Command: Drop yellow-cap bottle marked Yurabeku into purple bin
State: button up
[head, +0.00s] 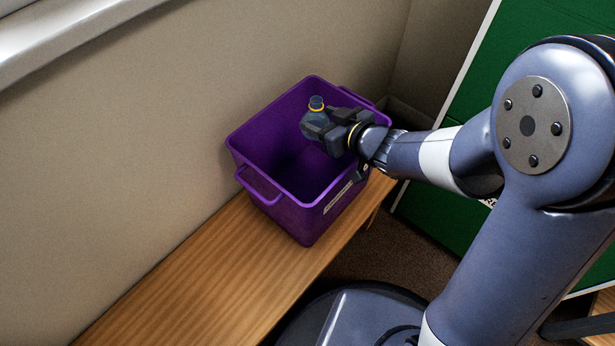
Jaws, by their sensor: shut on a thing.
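The purple bin (240,150) stands open on a wooden bench against the wall, with a handle at each end and a pale label on its front side. My gripper (322,127) is over the bin's opening, towards its right side. The jaws hide part of the bottle's body. I cannot read any marking on it. The part of the bin's floor that shows is dark and looks empty.
The wooden bench (190,270) is bare to the left of the bin. The beige wall (150,130) rises right behind the bin. A green board (430,210) with a white edge stands on the right, behind my arm. Brown carpet (385,255) lies below the bench.

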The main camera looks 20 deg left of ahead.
jog(key=shift+f, duration=0.3)
jog(key=o, duration=1.1)
jog(key=shift+p+v, duration=1.9)
jog(key=shift+v, duration=3.55)
jog(key=shift+a+f, duration=0.1)
jog(key=shift+f, duration=0.05)
